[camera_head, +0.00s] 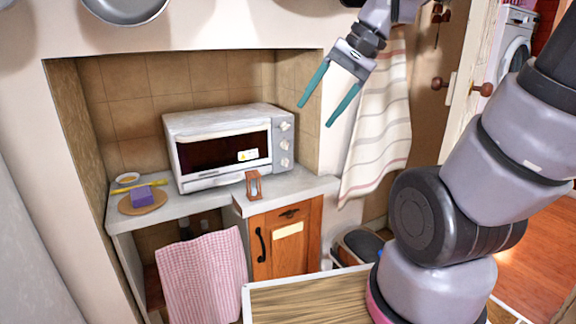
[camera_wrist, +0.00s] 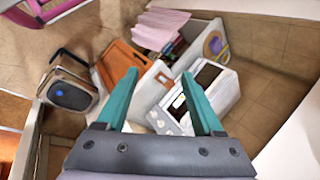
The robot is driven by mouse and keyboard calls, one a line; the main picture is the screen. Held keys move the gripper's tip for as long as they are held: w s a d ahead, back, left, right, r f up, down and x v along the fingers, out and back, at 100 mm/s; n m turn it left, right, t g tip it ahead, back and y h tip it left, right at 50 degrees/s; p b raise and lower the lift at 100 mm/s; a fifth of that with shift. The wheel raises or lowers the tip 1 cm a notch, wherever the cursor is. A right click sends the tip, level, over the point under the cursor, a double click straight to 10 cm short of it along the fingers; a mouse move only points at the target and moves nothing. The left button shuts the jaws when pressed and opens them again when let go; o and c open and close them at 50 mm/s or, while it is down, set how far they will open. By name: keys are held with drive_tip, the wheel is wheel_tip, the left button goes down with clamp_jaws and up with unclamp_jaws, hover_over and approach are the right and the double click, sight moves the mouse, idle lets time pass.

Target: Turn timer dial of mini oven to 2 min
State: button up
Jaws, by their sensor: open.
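The white mini oven (camera_head: 218,148) stands on the counter in a tiled alcove, with a dark glass door on its left. Its grey control panel (camera_head: 284,145) on the right carries a vertical column of dials. The lowest dial (camera_head: 285,163) is small, and I cannot read the dial markings. My gripper (camera_head: 327,115) is open and empty, with teal fingers pointing down, to the right of the oven and apart from it. In the wrist view my gripper (camera_wrist: 165,88) spans the picture, and the oven (camera_wrist: 222,84) appears tilted beyond the right finger.
A small brown wooden-framed object (camera_head: 253,184) stands on the counter before the oven. A round board (camera_head: 143,202) with a purple block lies at the left. A striped towel (camera_head: 379,130) hangs right of the alcove. A wooden-topped surface (camera_head: 310,301) lies in front.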

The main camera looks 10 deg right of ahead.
drive_tip(key=w+a+f+m+g+y, duration=0.2)
drive_tip(key=w+a+m+g+y, duration=0.25)
drive_tip(key=a+y, duration=0.35)
drive_tip(key=w+a+f+m+t+y, duration=0.2)
drive_tip(key=w+m+t, duration=0.15)
drive_tip(key=w, duration=0.25)
drive_tip(key=w+a+f+m+t+y, duration=0.1)
drive_tip(key=w+f+m+t+y, duration=0.2)
drive_tip(key=w, duration=0.4)
drive_tip(key=m+t+h, duration=1.2)
drive_tip(key=m+h, duration=0.1)
drive_tip(key=m, duration=0.3)
approach(287, 163)
drive_tip(key=x, duration=0.9)
drive_tip(key=shift+s, duration=0.1)
clamp_jaws()
